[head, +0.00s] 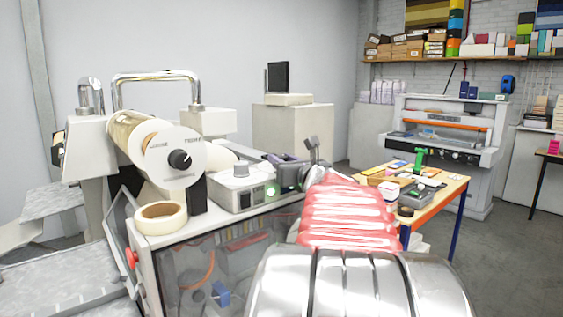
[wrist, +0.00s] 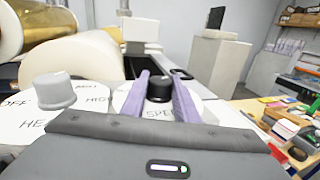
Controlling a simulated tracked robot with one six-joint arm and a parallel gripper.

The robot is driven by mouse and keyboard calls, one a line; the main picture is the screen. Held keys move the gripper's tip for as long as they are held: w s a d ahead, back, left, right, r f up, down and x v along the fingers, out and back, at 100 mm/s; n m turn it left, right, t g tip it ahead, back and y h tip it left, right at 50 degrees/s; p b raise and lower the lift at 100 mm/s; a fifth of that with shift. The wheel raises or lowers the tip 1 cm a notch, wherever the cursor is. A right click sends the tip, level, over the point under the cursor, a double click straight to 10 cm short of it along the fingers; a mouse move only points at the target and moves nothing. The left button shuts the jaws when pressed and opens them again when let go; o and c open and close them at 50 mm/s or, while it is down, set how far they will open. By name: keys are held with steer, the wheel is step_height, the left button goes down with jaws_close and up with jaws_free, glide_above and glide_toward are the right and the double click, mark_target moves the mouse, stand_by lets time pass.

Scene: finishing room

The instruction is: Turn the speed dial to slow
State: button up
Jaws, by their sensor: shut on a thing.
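The speed dial is a black knob (wrist: 160,91) on a round white plate, with the letters "SPE" (wrist: 160,113) readable in front of it. My gripper (wrist: 160,80) has its two purple fingers on either side of this knob and is shut on it. The fingers cover parts of the plate, so I cannot see the slow mark or the knob's pointer. In the head view my gripper (head: 290,171) is at the end of the machine's control box (head: 240,197), where it hides the speed dial.
A grey heat knob (wrist: 54,91) with OFF and HIGH marks stands left of the speed dial. A cluttered wooden table (head: 435,213) stands right.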

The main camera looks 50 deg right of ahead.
steer(key=shift+y, duration=0.3)
steer(key=shift+d+n+t+y, duration=0.1)
steer(key=shift+n+t+y, duration=0.8)
steer(key=shift+n+y, duration=0.95)
steer(key=n+y, duration=0.2)
steer(key=y, duration=0.1)
steer(key=n+y, duration=0.1)
steer(key=y, duration=0.3)
steer(key=shift+w+n, duration=0.1)
steer(key=shift+n, duration=0.25)
steer(key=shift+n+g+y, duration=0.7)
steer(key=shift+n+y, duration=1.1)
steer(key=shift+y, duration=0.85)
steer(key=shift+n+g+y, duration=0.3)
steer(key=shift+n+y, duration=0.1)
steer(key=shift+y, duration=0.2)
steer(key=shift+r+n+g+y, duration=0.1)
steer(key=shift+n+g+y, duration=1.25)
steer(key=shift+y, duration=0.45)
steer(key=o, duration=1.1)
steer(key=shift+c, duration=0.2)
